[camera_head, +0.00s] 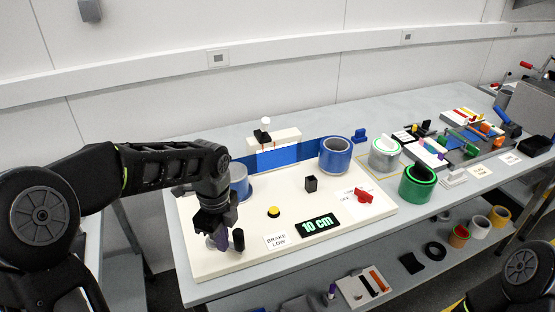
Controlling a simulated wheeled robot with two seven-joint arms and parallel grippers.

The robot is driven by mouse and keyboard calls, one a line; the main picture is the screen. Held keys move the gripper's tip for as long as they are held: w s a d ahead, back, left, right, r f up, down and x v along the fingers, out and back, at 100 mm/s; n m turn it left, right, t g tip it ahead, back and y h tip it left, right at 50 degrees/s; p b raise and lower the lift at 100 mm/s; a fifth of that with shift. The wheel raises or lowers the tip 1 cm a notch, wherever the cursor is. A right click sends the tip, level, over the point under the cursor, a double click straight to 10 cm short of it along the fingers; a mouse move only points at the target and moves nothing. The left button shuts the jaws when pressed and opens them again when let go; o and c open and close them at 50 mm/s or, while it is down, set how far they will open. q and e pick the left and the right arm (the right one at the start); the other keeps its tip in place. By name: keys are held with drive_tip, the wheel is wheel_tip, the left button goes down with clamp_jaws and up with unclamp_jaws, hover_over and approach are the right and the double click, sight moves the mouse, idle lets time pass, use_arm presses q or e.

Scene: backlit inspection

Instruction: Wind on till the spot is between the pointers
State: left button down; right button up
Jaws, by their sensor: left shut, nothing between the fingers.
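A blue web runs between a blue roll (239,182) at the left, partly hidden by my arm, and a blue roll (336,157) at the right. It passes a white lit box (287,135) with two thin red pointers (274,146). I can make out no spot on the web. My left gripper (222,240) is shut and points down at the board's left front, beside a dark upright knob (238,239); I cannot tell whether they touch. The display (317,225) reads 10 cm. My right gripper is out of view.
The white board (212,264) carries a yellow button (273,212), a red switch (363,196), a black block (311,184) and a "BRAKE LOW" label (276,241). A green roll (418,183) and a silver-grey roll (384,156) stand to the right. Tools crowd the far right.

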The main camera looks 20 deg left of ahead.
use_arm(q)
drive_tip(key=shift+s, duration=0.25)
drive_tip(key=shift+a, duration=0.1)
drive_tip(key=shift+s+a, duration=0.15)
drive_tip(key=shift+s, duration=0.55)
drive_tip(key=c, duration=2.2)
unclamp_jaws()
drive_tip(key=c, duration=1.1)
unclamp_jaws()
